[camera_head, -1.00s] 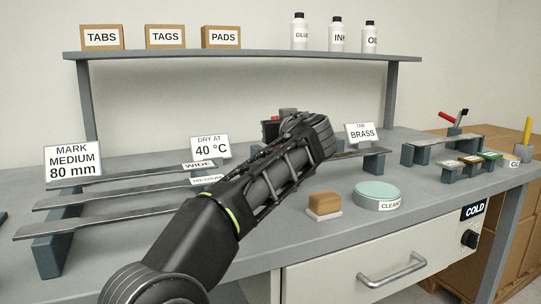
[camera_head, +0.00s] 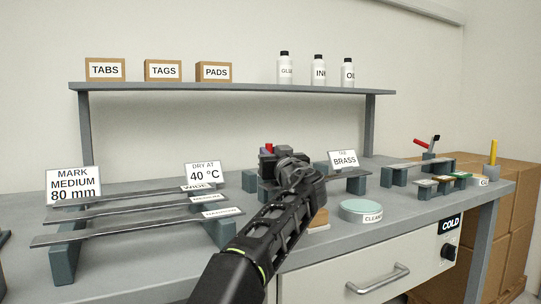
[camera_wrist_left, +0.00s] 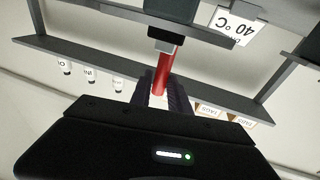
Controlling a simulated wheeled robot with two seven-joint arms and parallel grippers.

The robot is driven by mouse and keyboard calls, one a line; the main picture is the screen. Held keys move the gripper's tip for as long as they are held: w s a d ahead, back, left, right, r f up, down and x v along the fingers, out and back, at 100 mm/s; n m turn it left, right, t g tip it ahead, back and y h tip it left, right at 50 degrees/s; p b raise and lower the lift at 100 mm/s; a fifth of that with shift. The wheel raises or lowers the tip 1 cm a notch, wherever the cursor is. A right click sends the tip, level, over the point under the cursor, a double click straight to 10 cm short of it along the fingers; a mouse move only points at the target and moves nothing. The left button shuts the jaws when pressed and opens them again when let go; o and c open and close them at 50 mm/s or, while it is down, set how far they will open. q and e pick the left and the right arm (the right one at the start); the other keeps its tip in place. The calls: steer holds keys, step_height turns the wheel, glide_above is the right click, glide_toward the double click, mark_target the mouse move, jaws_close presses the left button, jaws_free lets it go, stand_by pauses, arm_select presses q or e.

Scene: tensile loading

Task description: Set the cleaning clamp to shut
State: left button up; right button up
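A clamp with a red handle (camera_head: 268,149) stands on the bench behind my left gripper (camera_head: 276,160), between the "40 °C" and "BRASS" signs. My forearm and gripper hide most of this clamp. In the left wrist view, the red handle (camera_wrist_left: 165,76) points in between the two dark ridged fingers of my left gripper (camera_wrist_left: 160,97). The fingers lie close on either side of it; whether they press on it is not clear. A second clamp with a red handle (camera_head: 422,142) stands at the far right of the bench. My right gripper is out of view.
Three metal strips lie across dark supports (camera_head: 64,262) on the left. A round "CLEAN" tub (camera_head: 359,209) and a brown block (camera_head: 318,223) are right of my forearm. A shelf (camera_head: 230,89) with boxes and bottles runs behind. Several small coloured pads (camera_head: 460,176) sit at the right.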

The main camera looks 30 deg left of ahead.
arm_select(q)
steer(key=o, duration=0.4)
steer(key=shift+c, duration=0.2)
step_height(320, 180, up, 10)
steer(key=p, duration=0.7)
